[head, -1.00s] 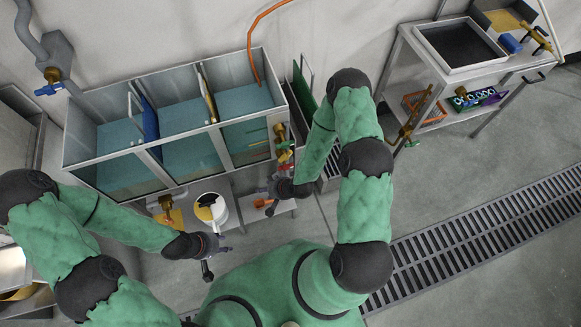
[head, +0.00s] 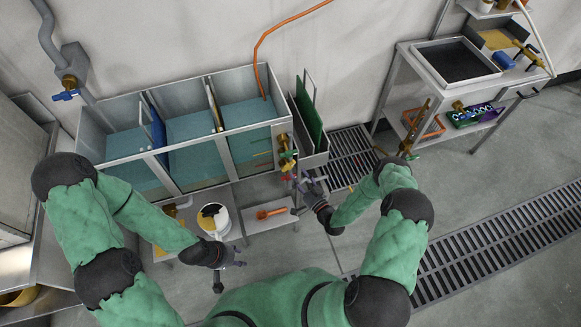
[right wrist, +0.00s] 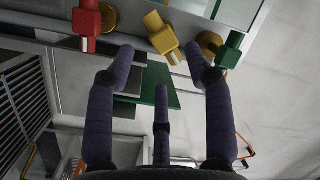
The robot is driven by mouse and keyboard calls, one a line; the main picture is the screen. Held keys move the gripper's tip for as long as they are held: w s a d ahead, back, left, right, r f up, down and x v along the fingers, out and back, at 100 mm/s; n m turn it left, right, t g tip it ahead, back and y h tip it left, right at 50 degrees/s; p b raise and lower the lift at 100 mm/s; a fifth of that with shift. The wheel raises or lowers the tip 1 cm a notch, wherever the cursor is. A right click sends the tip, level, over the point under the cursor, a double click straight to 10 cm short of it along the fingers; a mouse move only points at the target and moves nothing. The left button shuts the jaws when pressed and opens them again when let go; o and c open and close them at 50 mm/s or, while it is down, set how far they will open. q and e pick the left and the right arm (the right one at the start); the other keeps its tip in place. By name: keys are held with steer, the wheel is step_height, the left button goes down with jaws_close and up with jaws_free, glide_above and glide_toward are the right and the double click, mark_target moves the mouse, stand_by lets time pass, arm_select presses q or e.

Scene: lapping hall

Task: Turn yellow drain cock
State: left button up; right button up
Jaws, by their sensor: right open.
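The yellow drain cock (right wrist: 163,35) shows in the right wrist view between a red cock (right wrist: 88,22) on the left and a green cock (right wrist: 231,48) on the right. My right gripper (right wrist: 160,58) is open and empty. Its two outer fingertips lie either side of the yellow cock's lower end in the picture; I see no grip on it. In the head view my right gripper (head: 312,182) is just right of and below the cocks on the tank's right end, where the yellow one is hard to single out. My left gripper (head: 232,268) is spread open and empty below the white bucket.
The three-compartment tank (head: 170,160) stands along the wall. A green plate (head: 309,112) stands beside the tank. A metal bench (head: 400,75) is at the right.

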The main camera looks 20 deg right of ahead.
mark_target(289, 166)
steer(key=b+x, duration=0.1)
steer(key=x, duration=0.6)
steer(key=shift+w+a, duration=0.1)
jaws_close()
